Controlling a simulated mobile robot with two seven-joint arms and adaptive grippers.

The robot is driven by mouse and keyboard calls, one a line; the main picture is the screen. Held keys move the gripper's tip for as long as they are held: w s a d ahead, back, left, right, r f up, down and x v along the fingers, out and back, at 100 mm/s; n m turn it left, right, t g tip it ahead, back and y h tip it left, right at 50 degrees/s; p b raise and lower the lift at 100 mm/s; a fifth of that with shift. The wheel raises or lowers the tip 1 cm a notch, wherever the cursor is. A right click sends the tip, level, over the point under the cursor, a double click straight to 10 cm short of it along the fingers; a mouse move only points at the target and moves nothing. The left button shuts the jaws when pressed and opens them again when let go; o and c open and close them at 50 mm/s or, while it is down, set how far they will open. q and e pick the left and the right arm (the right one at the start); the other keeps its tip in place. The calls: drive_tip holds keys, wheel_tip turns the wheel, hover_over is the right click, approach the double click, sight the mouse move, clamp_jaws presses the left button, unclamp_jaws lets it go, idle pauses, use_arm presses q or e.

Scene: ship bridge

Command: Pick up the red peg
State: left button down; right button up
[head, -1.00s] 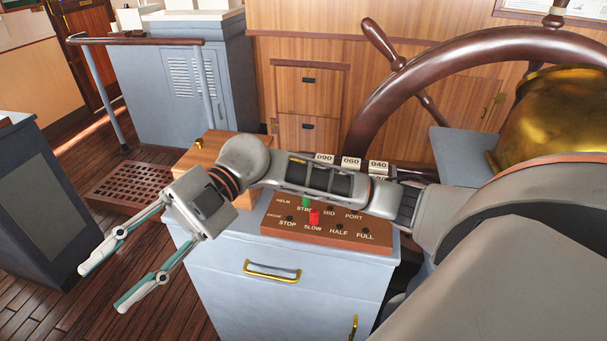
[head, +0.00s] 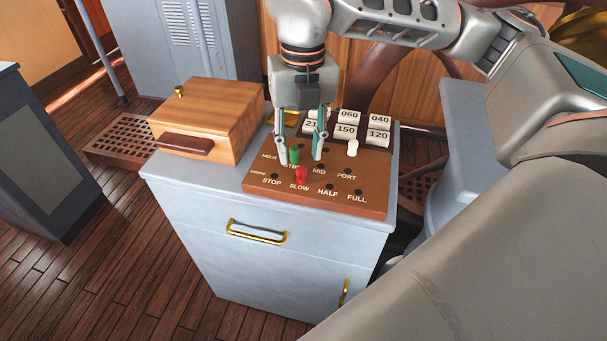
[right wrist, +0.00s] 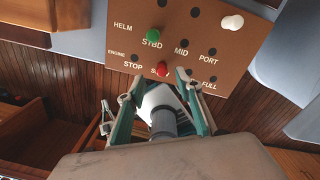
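The red peg (head: 301,175) stands upright in the brown board (head: 378,205), at the SLOW hole of the engine row. It also shows in the right wrist view (right wrist: 162,69), just beyond the fingertips. A green peg (head: 294,156) stands behind it at STBD in the helm row. My right gripper (head: 300,158) is open and points down over the board. Its fingers appear to either side of the green peg in the head view; nothing is visibly gripped. My left gripper is out of view.
A white peg (head: 352,148) stands at the board's right. A wooden box (head: 205,125) sits at left on the grey cabinet (head: 190,190). The ship's wheel (head: 375,75) is behind.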

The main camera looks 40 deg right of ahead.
sight(302, 169)
wheel_tip(302, 169, down, 6)
drive_tip(key=shift+s+f, duration=0.1)
drive_tip(key=shift+s, duration=0.05)
idle(0.3)
drive_tip(key=c, duration=0.8)
